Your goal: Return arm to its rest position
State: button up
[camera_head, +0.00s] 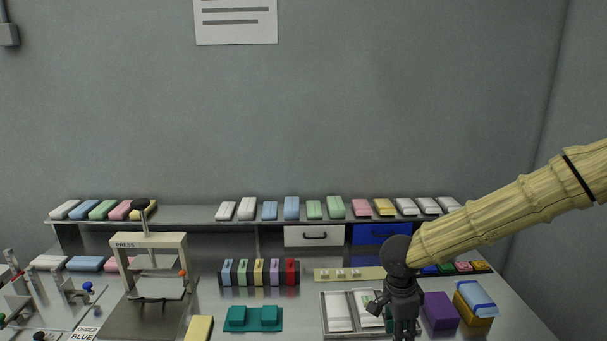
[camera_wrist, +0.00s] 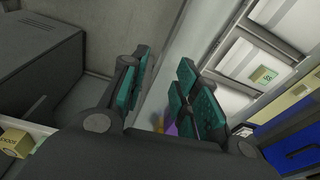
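My arm, in a ribbed beige sleeve, comes in from the right edge of the head view and slopes down to the left over the bench. My gripper (camera_head: 392,322) hangs from its end, above or in front of the divided tray (camera_head: 322,312); the height gap cannot be told. In the wrist view my gripper (camera_wrist: 165,72) has its two teal-padded fingers spread apart, with nothing seen between them. The lower part of the gripper is cut off by the bottom of the head view.
A purple block (camera_head: 439,310) and a yellow bin with a blue pack (camera_head: 478,298) stand just right of the gripper. A press (camera_head: 150,240) stands at left. Behind are a shelf (camera_head: 190,215) of coloured packs and a blue drawer (camera_head: 375,233). Space above the shelf is clear.

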jog(key=s+d+f+n+t+h, duration=0.15)
jog(key=s+f+n, duration=0.3)
jog(key=f, duration=0.55)
jog(key=s+d+f+n+t+h, duration=0.1)
jog(key=s+d+f+n, duration=0.3)
jog(key=f, duration=0.7)
jog(key=s+a+f+n+g+y, duration=0.1)
jog(key=s+f+n, duration=0.1)
jog(key=s, duration=0.6)
jog(key=s+a+f+n+g+y, duration=0.1)
jog(key=s+a+f+n, duration=0.1)
jog(key=s+f, duration=0.3)
jog(key=s+a+f+n+g+y, duration=0.1)
jog(key=s+a+f+n+y, duration=0.1)
jog(key=s, duration=1)
jog(key=shift+a+f+n, duration=0.25)
jog(key=shift+f+n, duration=0.5)
jog(key=shift+n, duration=0.1)
